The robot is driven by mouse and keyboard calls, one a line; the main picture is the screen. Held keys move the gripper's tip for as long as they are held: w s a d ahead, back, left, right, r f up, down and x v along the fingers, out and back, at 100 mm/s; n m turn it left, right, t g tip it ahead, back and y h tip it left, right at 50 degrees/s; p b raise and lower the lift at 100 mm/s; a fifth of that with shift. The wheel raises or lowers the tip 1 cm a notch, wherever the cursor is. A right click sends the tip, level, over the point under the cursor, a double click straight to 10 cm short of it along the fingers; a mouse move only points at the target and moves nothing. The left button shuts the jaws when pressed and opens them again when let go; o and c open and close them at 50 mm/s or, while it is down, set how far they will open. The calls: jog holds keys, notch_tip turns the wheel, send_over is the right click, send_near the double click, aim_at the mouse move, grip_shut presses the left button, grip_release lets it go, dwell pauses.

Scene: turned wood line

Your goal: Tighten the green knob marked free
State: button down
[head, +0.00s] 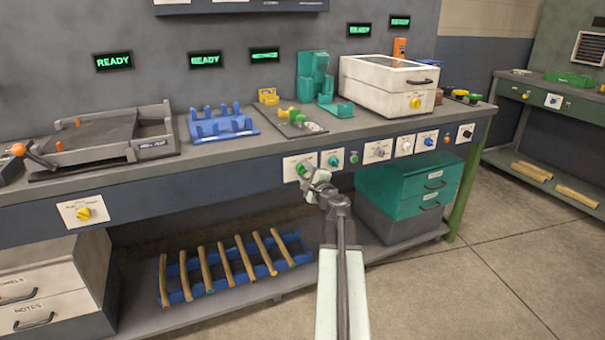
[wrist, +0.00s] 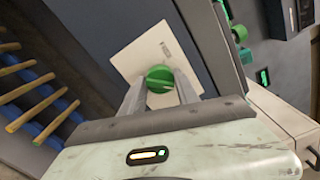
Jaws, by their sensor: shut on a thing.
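The green knob (wrist: 160,77) sits on a white plate (wrist: 142,50) on the bench's front panel. In the wrist view my gripper (wrist: 161,90) has one finger on each side of the knob and is shut on it. In the head view my gripper (head: 312,178) reaches the same white plate (head: 290,166), and the green knob (head: 302,169) shows just beyond the fingers. The marking on the plate is too small to read.
A teal knob plate (head: 332,159) is close on the right, with several more knobs beyond it. Teal drawers (head: 408,190) stand below right. A blue rack (head: 290,255) with several wooden rods lies on the low shelf. The floor at right is clear.

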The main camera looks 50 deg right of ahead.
jog(key=shift+w+a, duration=0.1)
jog(key=shift+a, duration=0.05)
jog(key=c, duration=0.9)
grip_release()
jog(key=v, duration=0.7)
jog(key=shift+s, duration=0.35)
jog(key=shift+a, duration=0.15)
